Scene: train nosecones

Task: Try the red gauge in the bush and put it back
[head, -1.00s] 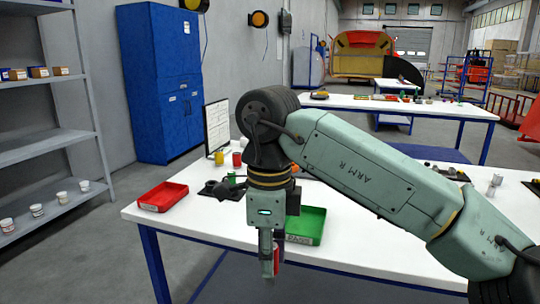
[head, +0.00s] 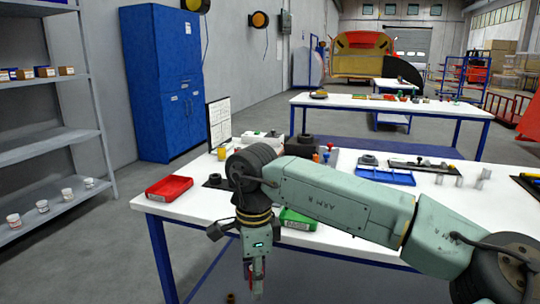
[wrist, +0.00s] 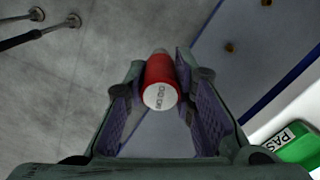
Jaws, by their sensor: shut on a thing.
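My gripper (head: 256,280) points down in front of the table's near edge, low in the head view. In the wrist view my gripper (wrist: 158,100) is shut on the red gauge (wrist: 160,74), a red cylinder with a white lettered end face and a metallic tip pointing away. In the head view only a little red shows between the fingers. I cannot pick out the bush with certainty. A black part (head: 214,181) on the table is partly hidden by my arm.
A red tray (head: 168,188) and a green tray (head: 298,220) lie near the table's front edge; the green one, marked PASS, also shows in the wrist view (wrist: 298,147). A blue tray (head: 385,174) stands farther back. Small brown pieces (wrist: 230,47) lie below.

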